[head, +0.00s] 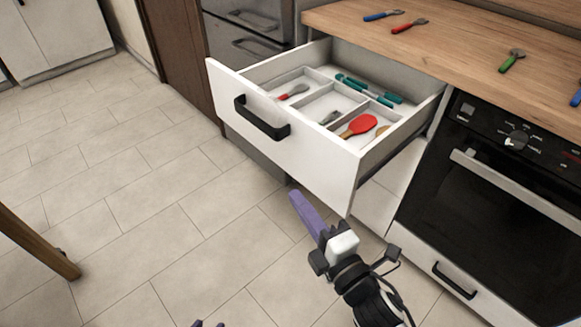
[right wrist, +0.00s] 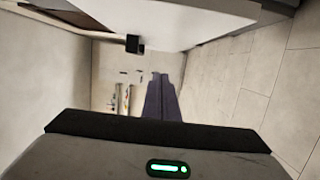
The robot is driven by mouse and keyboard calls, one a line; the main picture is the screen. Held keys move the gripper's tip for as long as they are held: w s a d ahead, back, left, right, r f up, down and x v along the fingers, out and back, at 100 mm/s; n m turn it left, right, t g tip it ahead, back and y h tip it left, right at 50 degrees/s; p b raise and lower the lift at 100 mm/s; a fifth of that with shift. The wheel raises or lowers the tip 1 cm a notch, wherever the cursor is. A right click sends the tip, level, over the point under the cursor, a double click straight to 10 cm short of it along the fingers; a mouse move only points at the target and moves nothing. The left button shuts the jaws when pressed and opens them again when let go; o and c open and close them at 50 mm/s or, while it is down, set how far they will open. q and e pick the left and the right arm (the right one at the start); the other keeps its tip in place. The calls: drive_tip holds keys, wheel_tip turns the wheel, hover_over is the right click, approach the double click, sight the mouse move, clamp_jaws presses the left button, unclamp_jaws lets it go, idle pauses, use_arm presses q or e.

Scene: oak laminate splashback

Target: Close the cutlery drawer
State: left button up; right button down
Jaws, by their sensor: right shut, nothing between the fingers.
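The cutlery drawer (head: 300,155) is pulled well out from under the wooden counter in the head view. It has a white front with a black bar handle (head: 262,120). Its divided tray holds a red spoon (head: 358,126), teal-handled utensils (head: 368,90) and other cutlery. My right gripper (head: 297,196) is shut and empty, its purple fingers just below and in front of the drawer front's lower edge; contact cannot be told. In the right wrist view the shut fingers (right wrist: 162,78) point past a white panel. Purple tips of my left gripper (head: 208,323) barely show at the bottom edge.
An oven (head: 490,200) with a bar handle stands right of the drawer. Several coloured utensils, including a red one (head: 410,25), lie on the counter (head: 450,50). A wooden leg (head: 38,243) stands at the left. The tiled floor before the drawer is clear.

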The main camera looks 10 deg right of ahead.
sight(293, 163)
drive_tip(key=w, duration=1.1)
drive_tip(key=shift+w+a, duration=0.15)
